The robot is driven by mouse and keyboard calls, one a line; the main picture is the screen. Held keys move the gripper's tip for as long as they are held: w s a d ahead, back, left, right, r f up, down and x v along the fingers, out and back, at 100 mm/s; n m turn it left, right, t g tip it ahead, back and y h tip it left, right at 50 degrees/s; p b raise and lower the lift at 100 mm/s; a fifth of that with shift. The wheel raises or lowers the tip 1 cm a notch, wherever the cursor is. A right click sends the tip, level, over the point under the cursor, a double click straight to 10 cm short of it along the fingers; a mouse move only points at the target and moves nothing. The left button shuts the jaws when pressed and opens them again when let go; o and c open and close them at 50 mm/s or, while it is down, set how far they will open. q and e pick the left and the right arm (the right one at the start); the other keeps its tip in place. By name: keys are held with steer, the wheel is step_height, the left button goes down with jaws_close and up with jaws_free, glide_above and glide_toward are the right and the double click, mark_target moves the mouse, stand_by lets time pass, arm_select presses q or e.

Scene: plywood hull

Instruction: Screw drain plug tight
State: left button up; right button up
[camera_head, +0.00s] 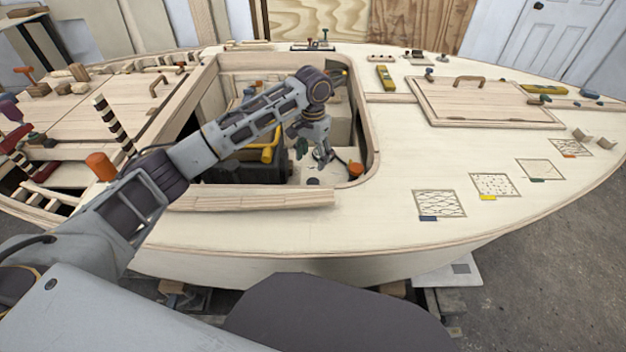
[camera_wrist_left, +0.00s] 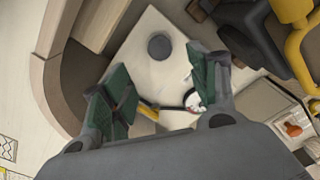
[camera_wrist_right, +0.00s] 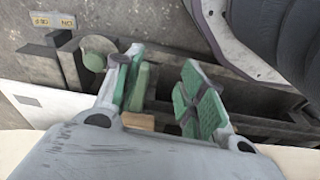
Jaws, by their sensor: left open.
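My left gripper (camera_head: 318,158) reaches down into the boat's open cockpit. In the left wrist view its green-padded fingers (camera_wrist_left: 160,95) are apart. A flat dark grey round disc (camera_wrist_left: 159,46), possibly the drain plug, lies on a pale panel beyond the fingertips, apart from them. A dark round spot (camera_head: 313,181) on the cockpit floor in the head view may be the same disc. A small white round piece (camera_wrist_left: 193,102) with a dark loop shows by one finger. My right gripper (camera_wrist_right: 160,85) shows only in its own wrist view, open, with nothing clearly held.
A wooden coaming (camera_head: 372,130) rims the cockpit. A yellow-handled dark unit (camera_head: 262,152) stands left of the left gripper, and an orange knob (camera_head: 355,168) is to its right. In the right wrist view, a green disc (camera_wrist_right: 97,46) and dark beams are near the fingers.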

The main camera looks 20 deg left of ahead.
mark_target(313, 181)
arm_select(q)
step_height(313, 181, down, 9)
steer(key=shift+r+b, duration=0.15)
steer(key=shift+b, duration=0.8)
steer(key=shift+f, duration=0.9)
arm_select(e)
step_height(313, 181, up, 7)
steer(key=a, duration=0.1)
steer(key=shift+w+a, duration=0.25)
steer(key=shift+w, duration=0.05)
steer(key=shift+f, duration=0.1)
arm_select(q)
steer(key=c, duration=1)
steer(key=shift+r+p, duration=0.1)
steer(key=shift+p, duration=0.9)
steer(key=shift+m+p, duration=0.4)
steer(key=shift+p, duration=0.95)
arm_select(e)
steer(key=s+d+f, duration=0.2)
steer(key=d+f, duration=0.2)
steer(key=f, duration=0.9)
steer(key=shift+s+f+t, duration=0.2)
steer(key=shift+f+t, duration=0.1)
steer(key=shift+f, duration=0.05)
